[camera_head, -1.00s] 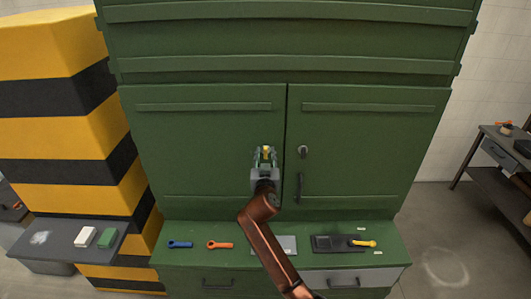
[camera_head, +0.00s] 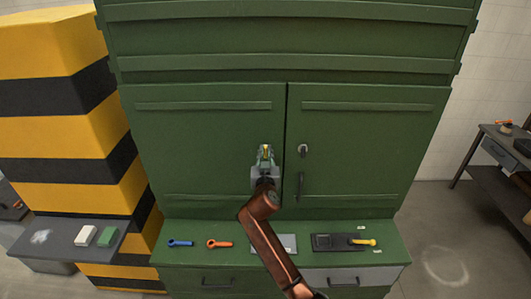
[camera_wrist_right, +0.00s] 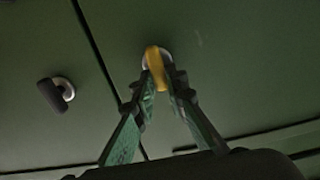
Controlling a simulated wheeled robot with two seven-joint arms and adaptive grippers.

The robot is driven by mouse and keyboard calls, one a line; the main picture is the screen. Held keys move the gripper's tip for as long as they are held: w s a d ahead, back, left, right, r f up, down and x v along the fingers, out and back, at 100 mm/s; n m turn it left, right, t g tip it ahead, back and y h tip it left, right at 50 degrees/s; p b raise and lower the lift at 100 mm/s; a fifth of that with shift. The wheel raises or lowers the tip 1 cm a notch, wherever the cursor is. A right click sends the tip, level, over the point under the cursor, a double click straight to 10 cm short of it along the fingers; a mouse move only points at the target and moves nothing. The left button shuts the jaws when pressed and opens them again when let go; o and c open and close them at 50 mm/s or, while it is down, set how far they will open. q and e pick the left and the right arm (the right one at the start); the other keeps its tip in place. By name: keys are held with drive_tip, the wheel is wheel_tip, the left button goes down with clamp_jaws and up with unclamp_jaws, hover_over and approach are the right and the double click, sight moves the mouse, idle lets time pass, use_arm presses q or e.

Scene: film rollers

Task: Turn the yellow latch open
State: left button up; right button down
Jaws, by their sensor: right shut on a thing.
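The yellow latch (camera_head: 266,149) sits on the left green cabinet door, near the seam between the doors. My right gripper (camera_head: 265,154) is at the latch, its arm rising from below. In the right wrist view the latch (camera_wrist_right: 155,66) stands out from a pale round base on the door. The green fingers of my right gripper (camera_wrist_right: 161,84) are shut on it, one on each side, and hide part of it. My left gripper is not in view.
A dark latch (camera_head: 303,151) and a vertical handle (camera_head: 300,186) are on the right door. The ledge below holds a blue tool (camera_head: 180,244), an orange tool (camera_head: 219,244) and a yellow-handled tool (camera_head: 364,242). A striped pillar (camera_head: 70,130) stands at left.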

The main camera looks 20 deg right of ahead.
drive_tip(key=shift+n, duration=0.3)
drive_tip(key=shift+w+a+f+n+p, duration=0.15)
drive_tip(key=shift+n+p, duration=1.1)
drive_tip(key=shift+n, duration=1.4)
drive_tip(key=shift+s+a+f+n+p, duration=0.1)
drive_tip(key=shift+a+f+n+p, duration=0.15)
drive_tip(key=shift+n+p, duration=1.75)
drive_tip(key=shift+w+a+f+n+p, duration=0.2)
drive_tip(key=shift+n+p, duration=0.35)
drive_tip(key=shift+n, duration=2.8)
drive_tip(key=shift+s+a, duration=0.1)
drive_tip(key=c, duration=2)
unclamp_jaws()
drive_tip(key=shift+o, duration=0.2)
